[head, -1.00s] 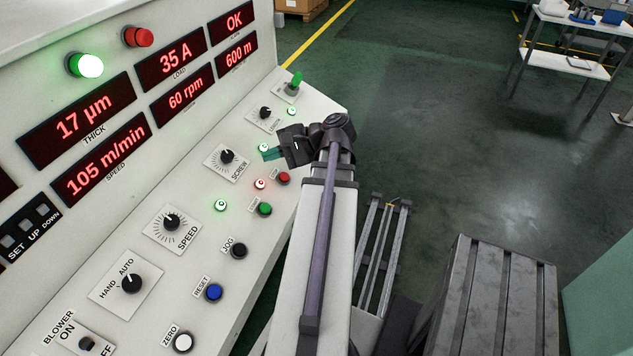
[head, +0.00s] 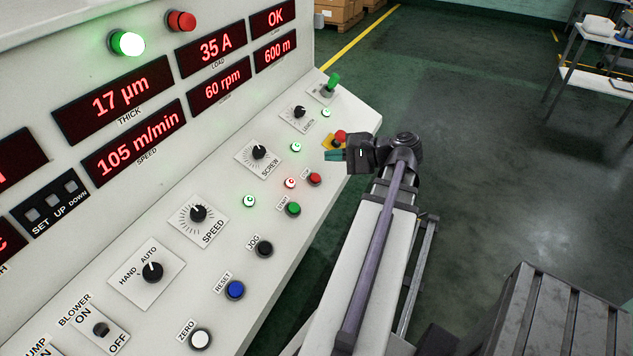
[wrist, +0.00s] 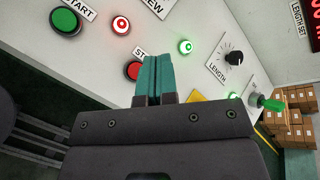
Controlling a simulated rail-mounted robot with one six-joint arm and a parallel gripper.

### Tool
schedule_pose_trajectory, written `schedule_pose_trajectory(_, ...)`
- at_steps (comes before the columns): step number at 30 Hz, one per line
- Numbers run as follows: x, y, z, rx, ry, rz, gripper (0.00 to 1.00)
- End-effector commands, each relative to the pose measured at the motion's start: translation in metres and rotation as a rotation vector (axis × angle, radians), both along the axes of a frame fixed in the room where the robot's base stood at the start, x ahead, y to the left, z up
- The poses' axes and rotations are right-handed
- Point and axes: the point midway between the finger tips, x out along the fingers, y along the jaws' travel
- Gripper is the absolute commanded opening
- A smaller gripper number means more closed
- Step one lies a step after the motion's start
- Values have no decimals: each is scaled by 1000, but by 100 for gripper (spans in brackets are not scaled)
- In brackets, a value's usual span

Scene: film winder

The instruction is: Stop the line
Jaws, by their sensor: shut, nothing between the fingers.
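The red stop button (head: 315,179) sits on the sloping panel beside a small lit red lamp (head: 290,183). It also shows in the wrist view (wrist: 133,71), just left of my fingers, its label partly hidden. The green start button (head: 293,209) is nearer in the row. A red mushroom button (head: 340,136) on a yellow plate (head: 328,141) is just beyond my gripper, partly hidden. My gripper (head: 332,155) is shut and empty, its teal fingers together near the panel's right edge. Whether they touch the panel I cannot tell.
The upper green lamp (head: 127,43) is lit; the red lamp (head: 182,21) looks unlit. Knobs for speed (head: 198,213), screw (head: 259,153) and length (head: 299,112) stand up nearby. Open floor lies to the right.

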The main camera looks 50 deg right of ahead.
Motion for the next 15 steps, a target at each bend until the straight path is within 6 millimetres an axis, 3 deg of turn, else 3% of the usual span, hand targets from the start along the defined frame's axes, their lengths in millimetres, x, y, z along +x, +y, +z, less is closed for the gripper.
schedule_pose_trajectory(1,3,1,-14,0,0,1,0)
schedule_pose_trajectory(6,15,3,-38,-1,0,2,0)
schedule_pose_trajectory(15,27,5,-57,-1,0,0,0)
